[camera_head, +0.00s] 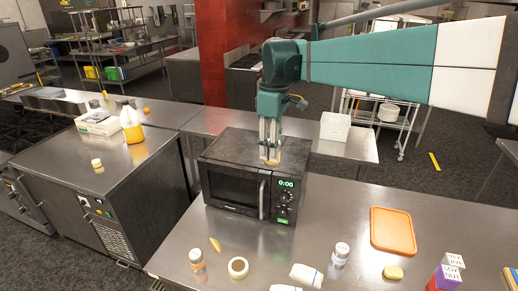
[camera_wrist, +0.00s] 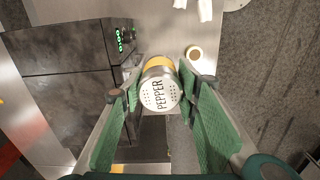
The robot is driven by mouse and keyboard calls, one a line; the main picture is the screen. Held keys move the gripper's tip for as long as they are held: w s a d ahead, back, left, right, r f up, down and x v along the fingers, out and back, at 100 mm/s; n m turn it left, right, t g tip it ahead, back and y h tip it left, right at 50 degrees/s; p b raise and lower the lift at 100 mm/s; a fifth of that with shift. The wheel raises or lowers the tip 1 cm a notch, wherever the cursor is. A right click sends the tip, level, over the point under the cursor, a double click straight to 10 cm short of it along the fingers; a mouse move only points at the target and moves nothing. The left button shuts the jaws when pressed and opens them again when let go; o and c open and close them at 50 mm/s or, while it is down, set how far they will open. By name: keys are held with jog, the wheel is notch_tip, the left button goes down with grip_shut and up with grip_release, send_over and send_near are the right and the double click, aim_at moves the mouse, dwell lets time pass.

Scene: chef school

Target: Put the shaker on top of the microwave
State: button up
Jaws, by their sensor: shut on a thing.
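The pepper shaker (camera_wrist: 158,92) is between my gripper's green fingers in the wrist view, with its white perforated lid marked PEPPER toward the camera and a yellow-orange band below. My gripper (camera_head: 270,152) is shut on it and points down. The black microwave (camera_head: 233,152) stands on the steel counter with its door closed and its green display reading 0:00. In the head view the gripper and shaker appear over the right part of its top. In the wrist view the microwave (camera_wrist: 65,65) lies left of the shaker. I cannot tell whether the shaker touches the top.
A white bin (camera_head: 334,127) stands behind. The visible microwave top is otherwise clear.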

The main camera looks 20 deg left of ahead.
jog(key=shift+r, duration=0.8)
jog(key=w, duration=0.6)
jog(key=m+p, duration=0.1)
send_over(288, 163)
jog(key=shift+w+f, duration=0.1)
jog(key=shift+f, duration=2.55)
jog(key=shift+f, duration=0.1)
jog(key=shift+f+p, duration=0.4)
jog(key=shift+f, duration=2.4)
jog(key=shift+f, duration=0.1)
jog(key=shift+f, duration=2)
jog(key=shift+f, duration=0.2)
